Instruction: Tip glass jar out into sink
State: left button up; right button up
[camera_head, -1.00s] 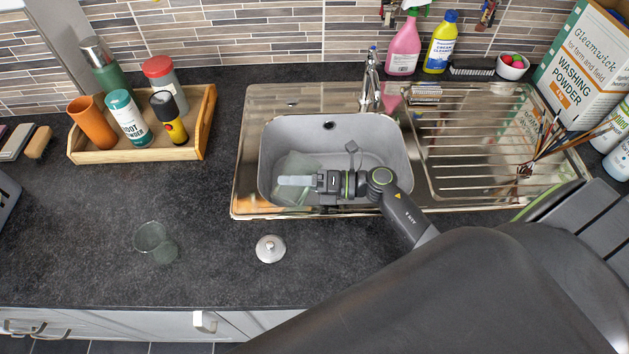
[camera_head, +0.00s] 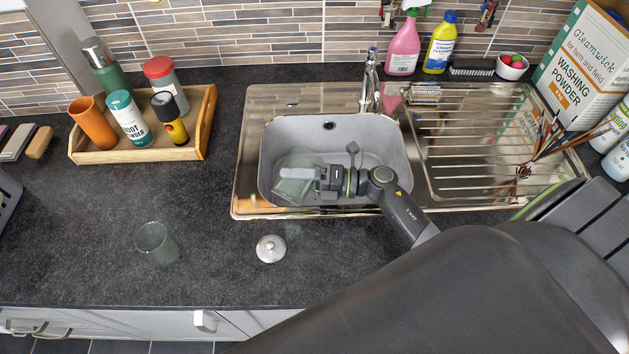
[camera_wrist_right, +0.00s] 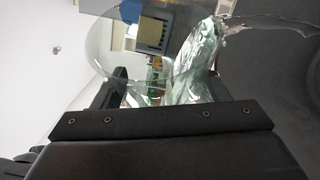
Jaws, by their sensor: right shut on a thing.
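My right gripper (camera_head: 291,173) is shut on the clear glass jar (camera_head: 291,189), inside the grey sink basin (camera_head: 393,140). The jar is tilted, and its greenish glass shows below and around my fingers, partly hidden by them. In the right wrist view the jar (camera_wrist_right: 125,48) stands beyond my dark gripper (camera_wrist_right: 150,118). Clear, rippled liquid lies along its right side, and a thin clear streak reaches out to the upper right. My left gripper is not in view.
A round metal lid (camera_head: 270,248) and a clear drinking glass (camera_head: 156,243) stand on the dark worktop in front. A tap (camera_head: 371,80) rises behind the basin. A wooden tray (camera_head: 205,122) with bottles is left, a ribbed drainer (camera_head: 480,140) right.

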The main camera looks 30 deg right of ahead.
jog(key=shift+w+d+f+m+y+b, duration=0.15)
jog(key=shift+w+d+m+y+b, duration=0.2)
jog(key=shift+m, duration=0.25)
dwell(0.7)
jog(key=shift+d+r+m+t, duration=0.15)
jog(key=shift+r+m+t, duration=0.35)
jog(key=shift+m, duration=0.4)
dwell(0.4)
jog(key=shift+s+f+m+y+b, duration=0.1)
jog(key=shift+f+m+y+b, duration=0.2)
jog(key=shift+m, duration=0.5)
jog(key=shift+t, duration=0.3)
